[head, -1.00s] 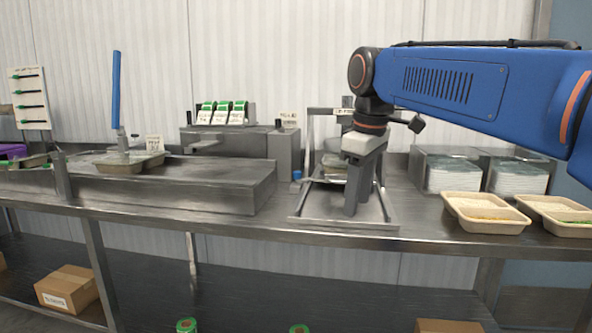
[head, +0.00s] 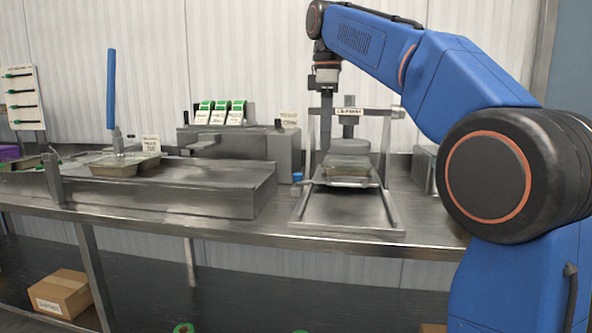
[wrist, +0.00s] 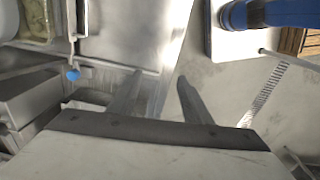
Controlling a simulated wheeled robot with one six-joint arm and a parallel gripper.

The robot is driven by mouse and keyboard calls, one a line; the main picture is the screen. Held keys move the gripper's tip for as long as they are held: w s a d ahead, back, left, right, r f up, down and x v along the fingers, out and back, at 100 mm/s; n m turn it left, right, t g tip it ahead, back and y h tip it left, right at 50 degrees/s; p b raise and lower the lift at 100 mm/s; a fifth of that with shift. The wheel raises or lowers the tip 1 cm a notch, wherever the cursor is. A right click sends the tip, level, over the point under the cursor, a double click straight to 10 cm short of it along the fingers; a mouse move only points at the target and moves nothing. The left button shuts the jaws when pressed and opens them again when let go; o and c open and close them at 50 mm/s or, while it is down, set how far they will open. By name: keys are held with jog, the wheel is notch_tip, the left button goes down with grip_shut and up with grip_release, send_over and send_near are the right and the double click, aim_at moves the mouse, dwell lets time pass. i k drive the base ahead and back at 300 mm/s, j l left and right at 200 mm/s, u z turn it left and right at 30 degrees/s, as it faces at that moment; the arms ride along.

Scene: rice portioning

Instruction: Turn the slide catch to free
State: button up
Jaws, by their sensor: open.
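A small blue knob (head: 297,177), which looks like the slide catch, sits at the left side of the press frame, beside the slide. It also shows in the wrist view (wrist: 72,74), left of my fingers. Which way it is turned is too small to tell. My gripper (head: 326,146) hangs pointing down by the left post of the press, above and to the right of the knob. In the wrist view my gripper (wrist: 158,82) has its two fingers apart, nothing between them, and clear of the knob.
The metal slide (head: 348,216) reaches toward the bench front. A filled tray (head: 348,173) sits under the press head (head: 348,131). A grey machine (head: 284,150) stands left of the press. A low metal platform (head: 215,200) with trays fills the left.

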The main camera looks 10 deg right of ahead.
aim_at(297, 176)
jog(key=i, duration=0.9)
